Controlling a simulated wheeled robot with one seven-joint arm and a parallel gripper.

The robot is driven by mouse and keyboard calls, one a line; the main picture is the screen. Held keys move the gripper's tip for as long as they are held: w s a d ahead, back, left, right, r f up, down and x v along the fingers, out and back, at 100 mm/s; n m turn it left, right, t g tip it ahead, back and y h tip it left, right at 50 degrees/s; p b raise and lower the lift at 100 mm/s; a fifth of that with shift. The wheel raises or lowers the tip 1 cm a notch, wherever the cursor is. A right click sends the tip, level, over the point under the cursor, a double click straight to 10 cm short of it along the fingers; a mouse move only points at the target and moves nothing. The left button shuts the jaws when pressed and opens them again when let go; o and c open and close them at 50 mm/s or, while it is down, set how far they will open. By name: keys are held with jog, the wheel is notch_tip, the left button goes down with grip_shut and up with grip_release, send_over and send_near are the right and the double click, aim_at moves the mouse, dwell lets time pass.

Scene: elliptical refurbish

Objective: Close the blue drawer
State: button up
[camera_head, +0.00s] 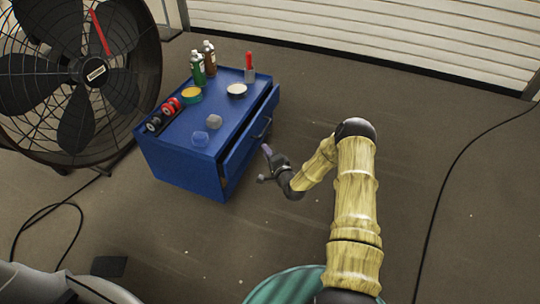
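The blue drawer (250,140) sticks out a little from the right side of a low blue cabinet (180,172). A dark gap shows between the drawer front and the cabinet body, and a handle (263,128) is on the drawer's front. My gripper (266,165) is at the end of my yellow arm, just right of the drawer front near its lower end. It looks close to the drawer, but I cannot tell whether it touches. Its fingers are small and dark here, so I cannot tell whether they are open or shut.
On the cabinet top stand bottles (198,68), a red-handled tool (249,68), tins (191,95), red rolls (172,107) and small clear items (200,139). A large black fan (85,75) stands at left. Cables (440,190) lie on the floor, which is mostly clear at right.

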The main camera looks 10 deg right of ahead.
jog(key=s+a+r+n+g+h+p, duration=0.1)
jog(key=s+r+n+g+p, duration=0.1)
jog(key=s+r+n+g, duration=0.45)
jog(key=s+a+r+n+g+h+p, duration=0.1)
jog(key=s+a+r+n+p, duration=0.15)
jog(key=r, duration=0.75)
jog(key=s+r+n+g+p, duration=0.1)
jog(key=s+r+g, duration=0.1)
jog(key=s+r, duration=0.3)
jog(key=s+r+n+g+h+p, duration=0.1)
jog(key=s+r, duration=0.4)
jog(key=s, duration=0.6)
jog(key=s+r+n+g+p, duration=0.3)
jog(key=s+r, duration=0.3)
jog(key=s, duration=0.2)
jog(key=shift+s+d+h, duration=0.4)
jog(key=shift+d, duration=0.05)
jog(key=shift+w, duration=0.1)
